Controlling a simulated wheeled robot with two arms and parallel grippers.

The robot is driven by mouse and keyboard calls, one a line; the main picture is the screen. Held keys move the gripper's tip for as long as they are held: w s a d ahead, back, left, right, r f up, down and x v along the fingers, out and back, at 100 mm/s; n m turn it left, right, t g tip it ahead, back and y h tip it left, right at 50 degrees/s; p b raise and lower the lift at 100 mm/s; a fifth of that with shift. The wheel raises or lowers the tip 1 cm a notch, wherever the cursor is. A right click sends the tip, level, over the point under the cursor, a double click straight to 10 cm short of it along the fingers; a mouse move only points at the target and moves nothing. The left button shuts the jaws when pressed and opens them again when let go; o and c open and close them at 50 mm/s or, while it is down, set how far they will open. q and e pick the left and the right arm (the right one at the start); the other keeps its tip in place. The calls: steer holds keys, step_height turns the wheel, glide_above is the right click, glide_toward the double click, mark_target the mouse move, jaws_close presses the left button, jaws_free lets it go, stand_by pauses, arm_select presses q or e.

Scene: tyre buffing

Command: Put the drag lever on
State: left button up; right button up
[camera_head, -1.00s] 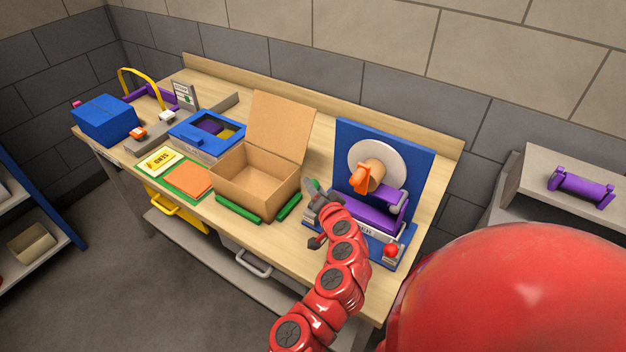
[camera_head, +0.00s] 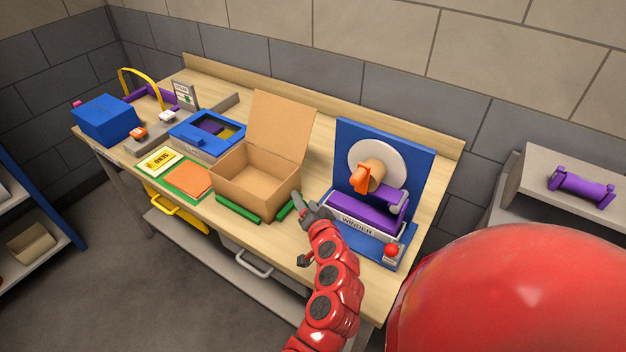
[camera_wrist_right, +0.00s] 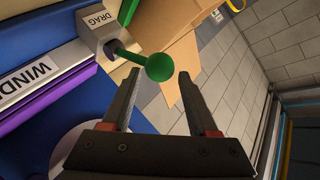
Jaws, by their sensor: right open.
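The drag lever shows in the right wrist view as a green ball knob (camera_wrist_right: 159,67) on a short dark green stem. The stem comes out of a grey block marked DRAG (camera_wrist_right: 97,30). My right gripper (camera_wrist_right: 159,79) is open, with its fingertips on either side of the knob's near edge and apart from each other. I cannot tell whether either finger touches the knob. In the head view my right gripper (camera_head: 309,207) is at the left front corner of the blue winder (camera_head: 424,165) and hides the lever. My left gripper is not in view.
An open cardboard box (camera_head: 252,184) stands just left of my right gripper, with green strips (camera_head: 236,214) before it. The winder carries a white disc (camera_head: 357,154), an orange handle (camera_head: 361,178) and a red button (camera_head: 391,250). A purple spool (camera_head: 581,188) lies on the right shelf.

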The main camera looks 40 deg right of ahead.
steer(key=p+v, duration=0.5)
steer(key=v, duration=0.1)
stand_by(0.3)
